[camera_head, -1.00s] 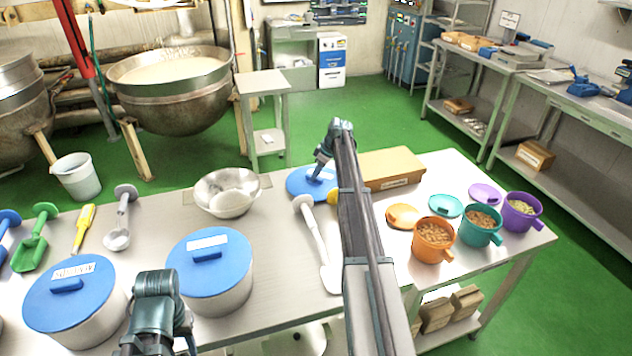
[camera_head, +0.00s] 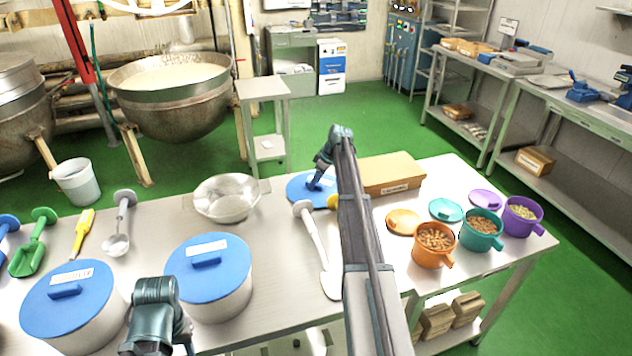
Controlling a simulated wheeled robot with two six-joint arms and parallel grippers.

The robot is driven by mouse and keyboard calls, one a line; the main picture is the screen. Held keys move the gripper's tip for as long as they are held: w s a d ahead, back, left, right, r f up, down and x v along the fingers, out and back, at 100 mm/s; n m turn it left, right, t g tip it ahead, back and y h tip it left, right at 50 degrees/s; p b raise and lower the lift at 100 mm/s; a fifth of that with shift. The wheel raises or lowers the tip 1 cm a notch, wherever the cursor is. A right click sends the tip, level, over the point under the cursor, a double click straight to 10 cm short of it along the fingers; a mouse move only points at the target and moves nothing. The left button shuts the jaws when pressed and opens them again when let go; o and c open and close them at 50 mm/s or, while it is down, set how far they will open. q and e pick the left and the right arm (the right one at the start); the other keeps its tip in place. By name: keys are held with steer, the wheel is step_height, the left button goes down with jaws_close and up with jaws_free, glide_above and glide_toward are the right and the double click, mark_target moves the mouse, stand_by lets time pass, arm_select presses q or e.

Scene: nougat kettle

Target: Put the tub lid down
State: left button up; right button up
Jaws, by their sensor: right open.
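A blue tub lid (camera_head: 300,190) lies flat on the steel table (camera_head: 275,262), behind the long white-handled paddle. My right gripper (camera_head: 316,184) is over the lid, close to its top; it is open, though its fingertips are small and partly hidden by my arm. My right arm covers the lid's right side. Two white tubs with blue lids stand at the table's front: one at the left (camera_head: 68,305) and one nearer the middle (camera_head: 212,270). My left arm shows at the bottom between these tubs; its fingertips are out of the picture.
A metal bowl (camera_head: 228,199) stands left of the lid. A cardboard box (camera_head: 392,172) is right behind my right arm. Orange (camera_head: 433,245), teal (camera_head: 481,231) and purple (camera_head: 521,216) cups with loose lids stand at right. A white paddle (camera_head: 318,245) lies in front of the lid.

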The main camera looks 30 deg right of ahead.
arm_select(q)
step_height(320, 180, up, 11)
steer(key=p, duration=1.1)
steer(key=shift+r, duration=0.15)
arm_select(e)
steer(key=v, duration=1.2)
steer(key=shift+s, duration=0.1)
